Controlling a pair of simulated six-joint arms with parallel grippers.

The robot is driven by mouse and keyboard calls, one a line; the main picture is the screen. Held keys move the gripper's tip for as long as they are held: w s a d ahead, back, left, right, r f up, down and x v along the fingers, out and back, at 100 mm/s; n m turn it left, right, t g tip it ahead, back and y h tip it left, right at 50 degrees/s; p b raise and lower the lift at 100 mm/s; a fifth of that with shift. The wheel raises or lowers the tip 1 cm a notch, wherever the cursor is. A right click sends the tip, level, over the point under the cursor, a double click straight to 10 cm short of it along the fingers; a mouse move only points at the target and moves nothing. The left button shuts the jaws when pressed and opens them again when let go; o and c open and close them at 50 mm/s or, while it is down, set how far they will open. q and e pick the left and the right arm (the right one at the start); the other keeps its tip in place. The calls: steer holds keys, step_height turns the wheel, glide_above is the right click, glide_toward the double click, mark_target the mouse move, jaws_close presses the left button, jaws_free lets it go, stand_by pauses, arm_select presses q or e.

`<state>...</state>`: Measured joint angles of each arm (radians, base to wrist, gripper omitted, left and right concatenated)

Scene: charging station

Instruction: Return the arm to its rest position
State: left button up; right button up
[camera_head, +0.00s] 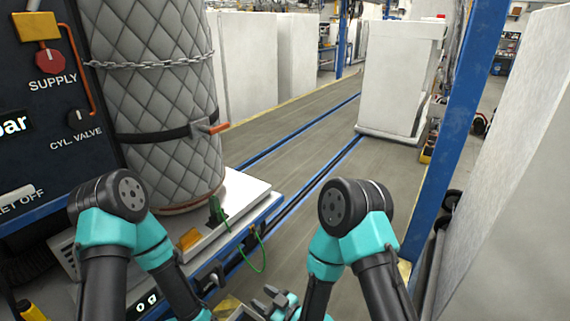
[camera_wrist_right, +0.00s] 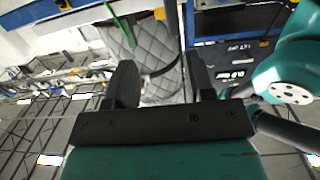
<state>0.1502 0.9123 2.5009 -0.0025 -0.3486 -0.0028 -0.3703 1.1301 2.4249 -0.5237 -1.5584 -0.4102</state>
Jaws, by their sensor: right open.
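My right gripper (camera_head: 270,298) shows at the bottom edge of the head view, partly cut off. In the right wrist view its two dark fingers (camera_wrist_right: 163,78) stand apart with nothing between them. My right arm (camera_head: 352,225) is bent, with its dark and teal joint right of centre. My left arm (camera_head: 125,225) is bent in front of the charging station, and its gripper is out of the frame.
A quilted cylinder (camera_head: 155,85) with a chain across it stands on a white platform (camera_head: 245,190) at left. A dark panel (camera_head: 45,110) has a red supply knob. A green cable loop (camera_head: 262,258) hangs at the platform's edge. A blue post (camera_head: 455,130) and pale wall are at right.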

steer(key=w+d+f+m+g+h, duration=0.1)
steer(key=d+f+m+h, duration=0.4)
steer(key=d, duration=0.5)
steer(key=s+d+f+m+g+h, duration=0.2)
steer(key=s+d+f+m+g, duration=0.2)
steer(key=d, duration=0.6)
steer(key=s+d+f+m+g+h, duration=0.3)
steer(key=s+d+f+m, duration=0.1)
steer(key=s+d, duration=0.5)
steer(key=shift+s+d+g, duration=0.15)
steer(key=shift+d+g, duration=0.25)
steer(key=shift+d, duration=0.25)
